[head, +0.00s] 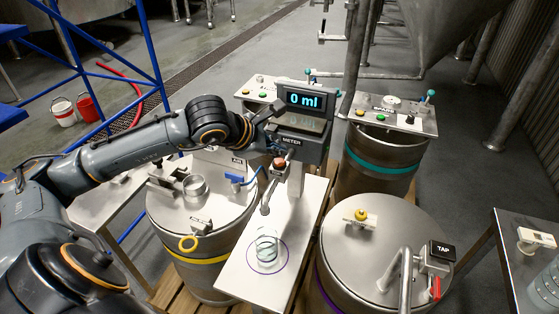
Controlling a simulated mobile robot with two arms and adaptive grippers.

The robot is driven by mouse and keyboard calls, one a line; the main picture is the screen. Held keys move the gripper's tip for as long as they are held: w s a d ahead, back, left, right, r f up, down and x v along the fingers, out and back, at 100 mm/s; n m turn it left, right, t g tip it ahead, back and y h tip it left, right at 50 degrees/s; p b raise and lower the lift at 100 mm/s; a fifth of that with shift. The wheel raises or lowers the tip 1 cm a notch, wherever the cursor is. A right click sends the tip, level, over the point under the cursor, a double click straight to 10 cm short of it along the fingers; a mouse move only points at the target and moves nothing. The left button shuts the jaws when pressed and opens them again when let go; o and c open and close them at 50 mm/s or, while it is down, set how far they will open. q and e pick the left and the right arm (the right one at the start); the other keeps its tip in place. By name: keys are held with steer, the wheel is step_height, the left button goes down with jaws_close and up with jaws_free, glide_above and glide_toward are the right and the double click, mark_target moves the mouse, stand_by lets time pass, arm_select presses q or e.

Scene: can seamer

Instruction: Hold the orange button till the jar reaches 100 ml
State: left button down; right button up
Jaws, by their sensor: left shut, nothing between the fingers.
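The orange button (280,163) sits on a small box below the meter (303,100), whose screen reads 0 ml. My left gripper (274,128) is shut and empty, just above and left of the button in the head view. I cannot tell whether it touches the button; a gap seems to show. The clear glass jar (267,248) stands upright on a white board (240,276), inside a purple ring, below a spout (267,200). The jar looks empty. My right gripper is not in view.
A steel drum with a yellow band (205,257) stands left of the board. A drum with a tap (441,250) and red lever stands right, and a teal-banded drum (382,161) behind. A blue frame (115,75) and two buckets are at the back left.

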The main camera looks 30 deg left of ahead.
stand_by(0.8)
arm_select(q)
steer(key=shift+f+b, duration=0.4)
steer(key=shift+b, duration=0.4)
steer(key=shift+f+b, duration=0.5)
steer(key=shift+b, duration=0.15)
stand_by(5.8)
